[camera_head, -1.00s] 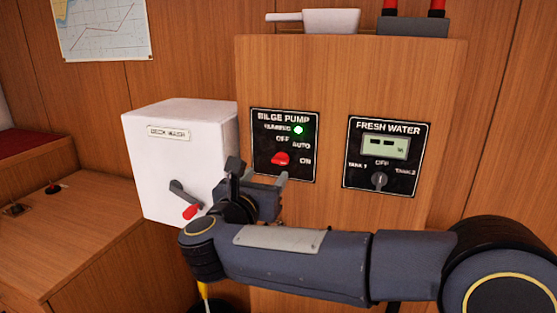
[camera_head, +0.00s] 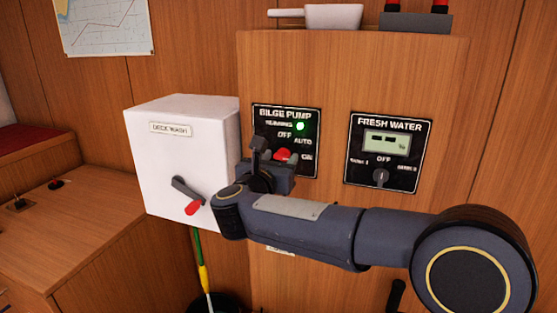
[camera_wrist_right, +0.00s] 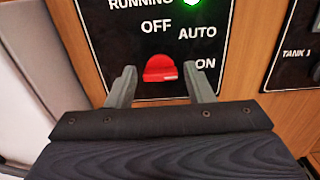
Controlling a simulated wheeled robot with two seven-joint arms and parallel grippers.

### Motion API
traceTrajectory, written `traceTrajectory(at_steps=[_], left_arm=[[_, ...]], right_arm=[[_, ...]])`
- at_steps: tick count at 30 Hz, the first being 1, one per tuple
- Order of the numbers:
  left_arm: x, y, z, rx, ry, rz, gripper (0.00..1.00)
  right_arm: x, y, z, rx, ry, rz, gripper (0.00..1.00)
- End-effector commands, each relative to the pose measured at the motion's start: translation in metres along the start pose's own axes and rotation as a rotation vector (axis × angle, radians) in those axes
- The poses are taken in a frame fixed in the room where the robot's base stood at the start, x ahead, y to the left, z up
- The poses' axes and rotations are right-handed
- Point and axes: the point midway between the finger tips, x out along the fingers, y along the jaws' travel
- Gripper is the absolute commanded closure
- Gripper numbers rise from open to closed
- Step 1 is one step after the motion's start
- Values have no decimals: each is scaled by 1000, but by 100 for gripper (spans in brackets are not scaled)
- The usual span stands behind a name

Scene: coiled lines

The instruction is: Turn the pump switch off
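The bilge pump panel (camera_head: 262,112) is black, with a lit green running light (camera_head: 300,126) and the labels OFF, AUTO and ON. Its red switch knob (camera_head: 284,153) is partly hidden by my right gripper (camera_head: 275,160) in the head view. In the right wrist view, the red knob (camera_wrist_right: 160,68) lies below OFF and left of ON, its broad side running roughly across. My right gripper (camera_wrist_right: 160,75) is open, one fingertip on each side of the knob with gaps showing. I cannot tell how far the fingertips reach in depth. My left gripper is out of view.
A white deck wash box (camera_head: 165,140) with a red-tipped lever (camera_head: 188,195) stands just left of the panel. The fresh water panel (camera_head: 388,152) is to the right. A white-handled item (camera_head: 330,16) and a grey block (camera_head: 415,22) with red posts sit on top of the cabinet (camera_head: 350,75).

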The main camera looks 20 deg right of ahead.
Motion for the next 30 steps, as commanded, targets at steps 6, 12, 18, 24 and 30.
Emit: traceTrajectory(at_steps=[6,12,18,24,30], left_arm=[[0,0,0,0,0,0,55],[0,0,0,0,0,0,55],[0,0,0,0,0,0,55],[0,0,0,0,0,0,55],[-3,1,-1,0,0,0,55]], right_arm=[[0,0,0,0,0,0,82],[0,0,0,-5,0,0,88],[0,0,0,-55,0,0,88],[0,0,0,-177,0,-1,88],[0,1,0,-356,1,-1,88]])
